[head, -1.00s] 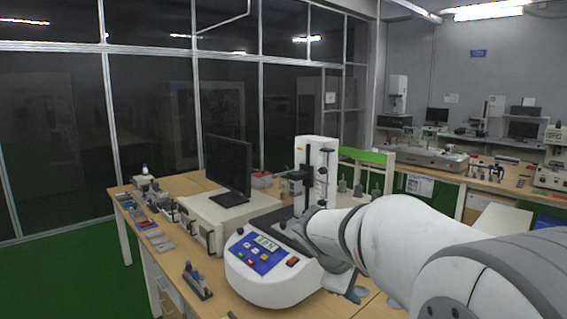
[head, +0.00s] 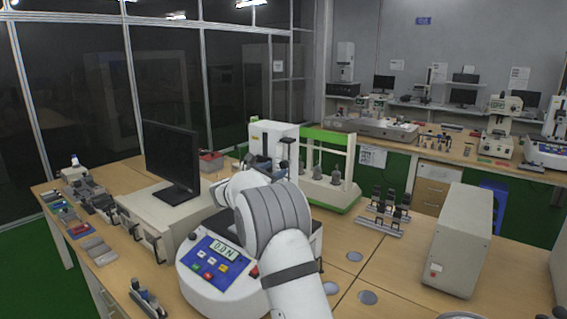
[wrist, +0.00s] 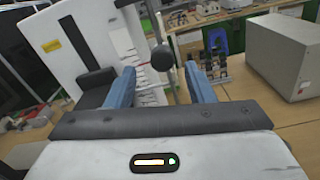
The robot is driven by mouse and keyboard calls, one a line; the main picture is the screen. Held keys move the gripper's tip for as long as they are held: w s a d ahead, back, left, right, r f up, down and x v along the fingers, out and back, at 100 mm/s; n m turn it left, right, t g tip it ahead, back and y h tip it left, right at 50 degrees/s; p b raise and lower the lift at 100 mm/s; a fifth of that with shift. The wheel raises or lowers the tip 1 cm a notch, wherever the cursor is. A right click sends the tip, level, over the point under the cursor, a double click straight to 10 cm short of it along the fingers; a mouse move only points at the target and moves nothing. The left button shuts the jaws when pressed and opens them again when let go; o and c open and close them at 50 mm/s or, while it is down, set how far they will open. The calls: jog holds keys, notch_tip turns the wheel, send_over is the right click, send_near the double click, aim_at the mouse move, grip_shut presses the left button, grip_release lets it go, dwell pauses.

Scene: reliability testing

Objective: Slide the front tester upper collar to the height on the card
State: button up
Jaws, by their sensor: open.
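The front tester (head: 215,262) has a white base, a blue panel and a display that seems to read 0.0N. Its white column (head: 272,134) rises behind my arm, which hides much of its front. In the wrist view the column (wrist: 84,40) fills the upper left, with a graduated scale and a red line. A dark round piece (wrist: 160,57) sits on a thin upright rod; I cannot tell whether it is the upper collar. My gripper (wrist: 159,70) is open, its blue fingers on either side of this piece in the picture. Contact is not visible. I cannot identify the height card.
A black monitor (head: 171,160) stands on a beige box left of the tester. A green-and-white rack (head: 328,168) with weights stands behind. A beige cabinet (head: 459,240) and dark clamps (head: 390,208) are on the right. The tabletop between tester and cabinet is mostly clear.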

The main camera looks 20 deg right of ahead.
aim_at(282, 167)
jog(key=p+x, duration=0.1)
jog(key=x, duration=0.3)
jog(key=shift+d, duration=0.15)
jog(key=shift+w+d, duration=0.25)
jog(key=shift+d, duration=0.25)
grip_shut()
jog(key=shift+f, duration=0.1)
